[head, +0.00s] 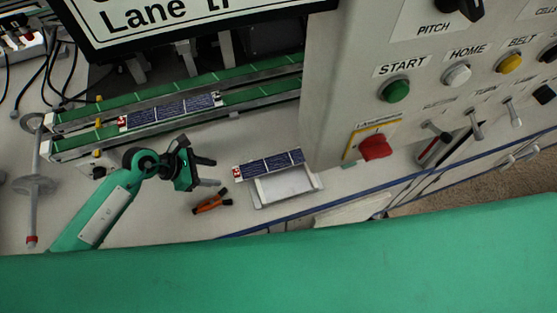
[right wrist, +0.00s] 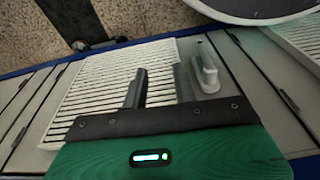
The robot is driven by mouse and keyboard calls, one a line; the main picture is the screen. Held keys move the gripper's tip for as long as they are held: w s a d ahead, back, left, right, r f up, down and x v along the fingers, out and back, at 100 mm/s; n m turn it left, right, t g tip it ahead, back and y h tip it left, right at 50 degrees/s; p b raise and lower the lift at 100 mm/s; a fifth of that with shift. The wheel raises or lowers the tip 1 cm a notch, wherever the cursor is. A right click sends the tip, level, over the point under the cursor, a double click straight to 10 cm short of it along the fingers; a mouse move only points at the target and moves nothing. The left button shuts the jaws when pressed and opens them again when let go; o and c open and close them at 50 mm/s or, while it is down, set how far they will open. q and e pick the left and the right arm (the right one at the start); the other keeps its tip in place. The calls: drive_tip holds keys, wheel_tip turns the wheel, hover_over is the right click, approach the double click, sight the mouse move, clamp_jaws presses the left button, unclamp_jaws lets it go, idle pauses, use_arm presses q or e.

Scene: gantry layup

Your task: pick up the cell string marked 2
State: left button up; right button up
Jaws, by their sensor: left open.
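One dark blue cell string (head: 172,109) lies on the green conveyor belts, with a red and white tag at its left end. A second cell string (head: 275,163) lies across the back of a pale tray (head: 285,186), also with a red and white tag at its left end. The tag numbers are too small to read. My left gripper (head: 213,172) is open and empty, left of the tray and in front of the conveyor. My right gripper (right wrist: 160,88) shows only in the right wrist view; its fingers are apart with nothing between them.
The control panel (head: 340,90) with buttons and switches stands at the right. A grey stand (head: 35,185) is at far left. A white slatted panel (right wrist: 85,90) lies beneath my right gripper.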

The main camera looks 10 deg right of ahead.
use_arm(q)
drive_tip(key=shift+w+d+f, duration=0.15)
drive_tip(key=shift+d+f, duration=0.15)
drive_tip(key=shift+d, duration=0.2)
drive_tip(key=x, duration=0.3)
drive_tip(key=shift+w+d+r, duration=0.1)
drive_tip(key=shift+w+d, duration=0.05)
drive_tip(key=shift+d, duration=0.05)
drive_tip(key=shift+d+f, duration=0.2)
drive_tip(key=shift+f, duration=0.1)
drive_tip(key=shift+d+f, duration=0.1)
drive_tip(key=c, duration=0.9)
clamp_jaws()
use_arm(e)
drive_tip(key=shift+s+d+f, duration=0.15)
drive_tip(key=shift+s+f, duration=0.15)
drive_tip(key=shift+f, duration=0.5)
